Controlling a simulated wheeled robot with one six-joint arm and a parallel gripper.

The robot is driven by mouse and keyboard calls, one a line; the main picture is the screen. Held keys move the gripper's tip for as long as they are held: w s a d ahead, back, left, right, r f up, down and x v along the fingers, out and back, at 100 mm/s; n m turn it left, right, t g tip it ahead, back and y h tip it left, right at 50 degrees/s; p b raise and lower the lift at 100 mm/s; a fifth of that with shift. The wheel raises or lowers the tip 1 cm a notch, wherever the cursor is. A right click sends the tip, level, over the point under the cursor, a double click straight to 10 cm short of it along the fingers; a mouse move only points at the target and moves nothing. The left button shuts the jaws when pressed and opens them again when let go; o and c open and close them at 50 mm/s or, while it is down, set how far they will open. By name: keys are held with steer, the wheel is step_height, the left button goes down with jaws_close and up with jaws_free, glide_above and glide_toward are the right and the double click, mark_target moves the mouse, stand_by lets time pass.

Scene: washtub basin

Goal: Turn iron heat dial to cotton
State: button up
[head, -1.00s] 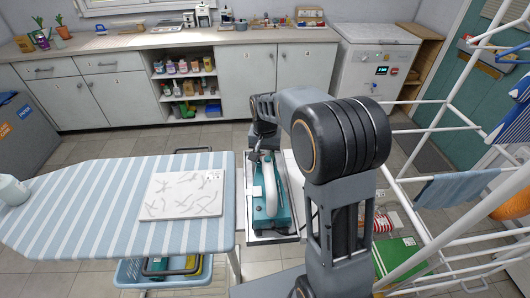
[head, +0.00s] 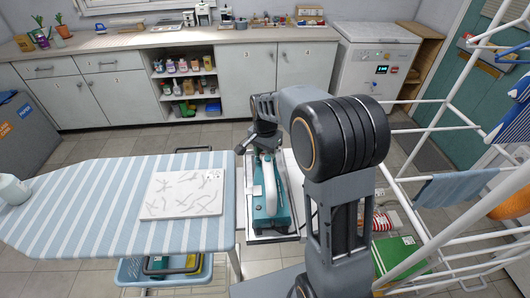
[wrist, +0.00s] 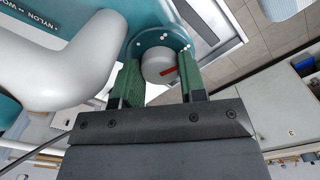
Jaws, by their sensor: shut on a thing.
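The teal iron (head: 262,212) with its thick white handle (head: 269,178) rests on a metal tray-like stand at the right end of the ironing board. In the wrist view, the round grey heat dial (wrist: 158,66) sits on the teal body, with a red mark on its face and white dots around it. My gripper (wrist: 160,72) has its green fingers on both sides of the dial and is shut on it. The words NYLON and WOOL show upside down beside the handle. In the head view, my arm partly hides the iron's far end and the dial.
The striped ironing board (head: 110,185) stands to the left, with a white patterned sheet (head: 182,194) on it. A white drying rack (head: 440,205) stands close on the right. A counter with cabinets (head: 100,95) runs along the back wall.

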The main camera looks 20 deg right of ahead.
mark_target(265, 154)
steer(key=o, duration=0.9)
step_height(265, 154, up, 14)
steer(key=shift+f, duration=0.1)
stand_by(0.4)
stand_by(0.3)
